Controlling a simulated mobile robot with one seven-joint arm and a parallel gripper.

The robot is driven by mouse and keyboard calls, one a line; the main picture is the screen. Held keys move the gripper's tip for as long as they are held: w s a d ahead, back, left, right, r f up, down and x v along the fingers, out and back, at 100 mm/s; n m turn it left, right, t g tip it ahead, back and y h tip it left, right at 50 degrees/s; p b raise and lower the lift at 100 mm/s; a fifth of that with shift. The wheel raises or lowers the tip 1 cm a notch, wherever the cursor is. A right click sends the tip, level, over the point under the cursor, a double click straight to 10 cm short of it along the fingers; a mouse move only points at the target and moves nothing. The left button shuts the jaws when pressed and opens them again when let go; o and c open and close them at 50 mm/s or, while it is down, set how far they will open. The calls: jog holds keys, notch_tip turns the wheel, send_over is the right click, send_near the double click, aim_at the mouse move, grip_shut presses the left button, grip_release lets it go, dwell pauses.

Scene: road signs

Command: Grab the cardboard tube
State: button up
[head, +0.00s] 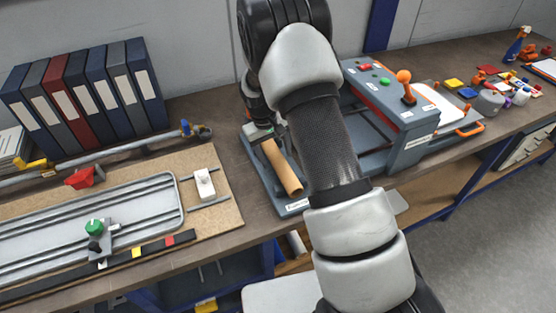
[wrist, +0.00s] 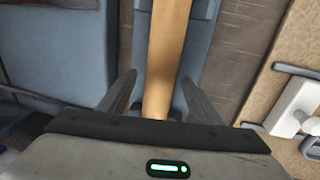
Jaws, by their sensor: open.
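The cardboard tube (head: 281,168) is tan and lies lengthwise on a blue-grey tray (head: 292,210) on the workbench, in the middle of the head view. In the wrist view the tube (wrist: 167,55) runs down from the top edge to between the fingers. My gripper (head: 263,134) is over the tube's far end. In the wrist view my gripper (wrist: 160,95) is open, with one finger on each side of the tube and gaps between. My arm hides part of the bench to the right of the tube.
A grey machine with an orange-knobbed lever (head: 404,77) stands close on the right. On the left are a board with a metal rail frame (head: 90,225), a white block (head: 204,184) and several binders (head: 85,90). A narrow bare strip of bench (head: 245,195) lies left of the tray.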

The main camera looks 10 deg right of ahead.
jog(key=shift+f, duration=0.1)
jog(key=shift+c, duration=0.6)
jog(key=c, duration=1.1)
